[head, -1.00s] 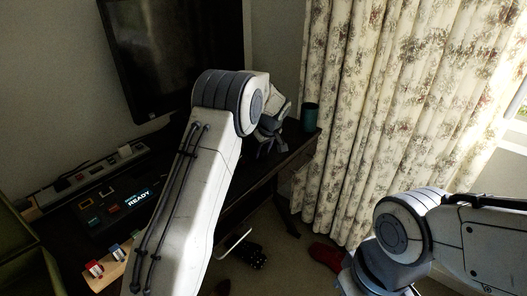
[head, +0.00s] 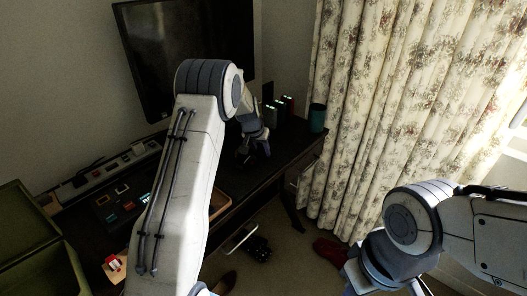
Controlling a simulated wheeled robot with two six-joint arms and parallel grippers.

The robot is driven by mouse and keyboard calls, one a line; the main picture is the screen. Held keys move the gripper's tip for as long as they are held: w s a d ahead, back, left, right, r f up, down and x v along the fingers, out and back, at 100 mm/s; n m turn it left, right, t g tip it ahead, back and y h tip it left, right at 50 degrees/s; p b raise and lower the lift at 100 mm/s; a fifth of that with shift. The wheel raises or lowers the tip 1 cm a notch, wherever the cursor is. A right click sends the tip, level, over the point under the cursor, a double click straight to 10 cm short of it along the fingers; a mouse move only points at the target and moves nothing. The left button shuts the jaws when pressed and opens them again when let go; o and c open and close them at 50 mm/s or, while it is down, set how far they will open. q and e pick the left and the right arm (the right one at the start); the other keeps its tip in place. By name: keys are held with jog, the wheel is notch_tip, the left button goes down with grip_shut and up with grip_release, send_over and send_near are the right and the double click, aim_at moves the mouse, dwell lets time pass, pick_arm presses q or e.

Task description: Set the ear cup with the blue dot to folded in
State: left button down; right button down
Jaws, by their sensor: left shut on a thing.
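I cannot make out the headphones' shape, the ear cup or a blue dot; my left arm covers much of the desk. My right arm comes in at the lower right, and its gripper is below the picture's edge.
The dark desk (head: 290,160) holds a teal cup (head: 317,117), small devices with green lights (head: 286,104), a button panel (head: 115,205) and a grey strip (head: 100,175). A monitor (head: 180,55) stands behind. A green box (head: 35,225) is at left. Shoes (head: 330,251) lie on the floor.

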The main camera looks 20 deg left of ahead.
pick_arm(q)
jog(key=shift+a+f+m+h+b, duration=0.15)
jog(key=shift+a+m+h+b, duration=0.2)
jog(key=shift+m+b, duration=0.35)
jog(key=shift+d, duration=0.1)
jog(key=shift+c, duration=2.3)
grip_release()
jog(key=v, duration=1)
jog(key=shift+r, duration=0.3)
